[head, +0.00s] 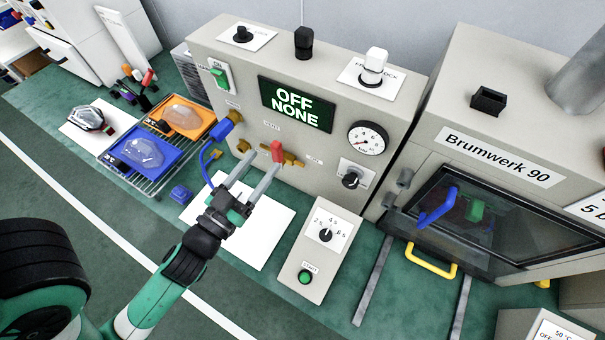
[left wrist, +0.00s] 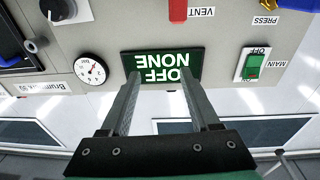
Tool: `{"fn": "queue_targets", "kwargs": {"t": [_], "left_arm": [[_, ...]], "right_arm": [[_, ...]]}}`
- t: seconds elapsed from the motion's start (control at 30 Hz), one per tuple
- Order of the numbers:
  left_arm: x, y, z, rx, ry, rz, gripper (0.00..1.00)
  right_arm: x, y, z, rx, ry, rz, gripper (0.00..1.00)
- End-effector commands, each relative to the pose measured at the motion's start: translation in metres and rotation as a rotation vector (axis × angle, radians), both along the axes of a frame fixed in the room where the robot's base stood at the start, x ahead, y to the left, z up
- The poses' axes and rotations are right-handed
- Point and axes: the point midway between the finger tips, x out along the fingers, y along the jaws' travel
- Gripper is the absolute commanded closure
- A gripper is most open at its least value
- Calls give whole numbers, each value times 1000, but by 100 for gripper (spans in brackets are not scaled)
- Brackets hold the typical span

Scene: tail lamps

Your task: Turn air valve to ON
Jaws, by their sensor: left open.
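The control panel (head: 240,100) carries a valve with a blue handle (head: 226,124) at its left and a valve with a red handle (head: 277,150) on brass fittings. In the left wrist view, upside down, the red handle (left wrist: 178,10) is beside a VENT label and the blue handle (left wrist: 267,4) is near a PRESS label. I cannot tell which is the air valve. My left gripper (head: 263,162) is open and empty in front of the panel, close to the red handle. Its fingers (left wrist: 160,76) point toward the panel's display in the wrist view. My right gripper is not in view.
The display (head: 297,103) reads OFF NONE. A gauge (head: 368,138), a black knob (head: 351,179) and a green main switch (head: 218,75) are on the panel. Blue (head: 167,157) and orange (head: 202,113) trays stand left. A timer box (head: 318,262) and an oven (head: 500,170) stand right.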

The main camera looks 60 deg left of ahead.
Motion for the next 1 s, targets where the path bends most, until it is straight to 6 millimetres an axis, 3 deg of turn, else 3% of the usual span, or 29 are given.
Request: {"fn": "queue_targets", "kwargs": {"t": [0.03, 0.1, 0.2, 0.37, 0.53, 0.77, 1.0], "left_arm": [[-10, 1, -34, -13, 41, 15, 38], [-21, 3, -55, -26, 79, 31, 38], [-27, 5, -67, -34, 98, 46, 38], [-26, 6, -64, -34, 95, 50, 38], [-15, 13, -58, -34, 93, 50, 38], [27, 40, -55, -34, 91, 52, 38], [64, 62, -62, -32, 92, 50, 38]], "right_arm": [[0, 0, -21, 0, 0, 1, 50], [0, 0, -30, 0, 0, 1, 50], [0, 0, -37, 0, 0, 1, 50], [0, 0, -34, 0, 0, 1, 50], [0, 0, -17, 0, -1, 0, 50], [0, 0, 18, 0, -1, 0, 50], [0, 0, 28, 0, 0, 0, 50]]}}
